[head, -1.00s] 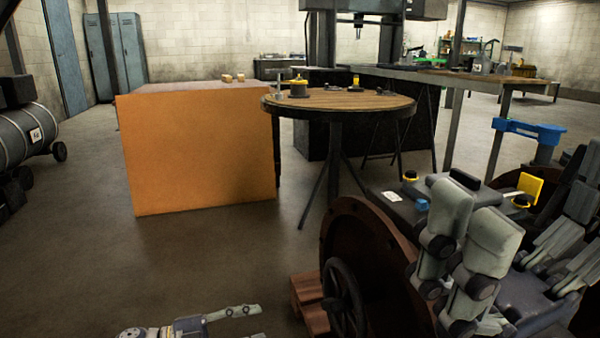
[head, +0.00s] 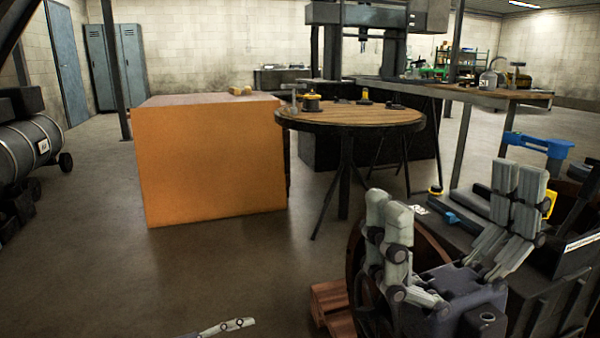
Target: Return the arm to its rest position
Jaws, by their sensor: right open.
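My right gripper (head: 450,200) is at the lower right, large and close to the camera. Its pale grey fingers point up and stand wide apart, with nothing between them. It hides part of the dark engine assembly with its brown round housing (head: 432,252) behind it. Of my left gripper (head: 225,328), only a pale finger piece shows at the bottom edge, left of centre. Whether it is open or shut cannot be seen.
An orange box-shaped block (head: 212,165) stands left of centre. Beside it is a round wooden table (head: 350,118) with small parts on it. A long bench (head: 480,95) stands behind at right. A tank (head: 30,145) is at far left. The front-left floor is clear.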

